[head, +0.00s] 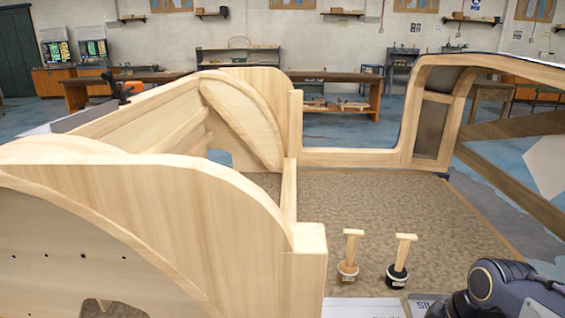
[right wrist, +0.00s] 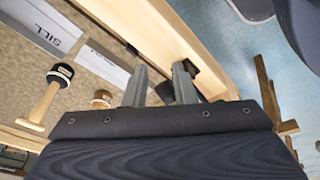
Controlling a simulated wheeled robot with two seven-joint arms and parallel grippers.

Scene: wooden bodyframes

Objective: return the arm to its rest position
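My right arm (head: 505,290) comes in at the bottom right corner of the head view, with its gripper out of that frame. In the right wrist view my right gripper (right wrist: 160,76) has its two grey fingers apart. Nothing is clearly held between them; a dark piece shows in and behind the gap. A pale wooden beam (right wrist: 150,30) runs beyond the fingertips. I cannot tell whether they touch it. My left arm and left gripper are not in view.
A large wooden bodyframe (head: 170,200) fills the left of the head view. Two wooden T-handled tools, one with a tan base (head: 348,268) and one with a black base (head: 398,276), stand upright on the brown mat (head: 390,215). A frame post (head: 432,125) stands behind right.

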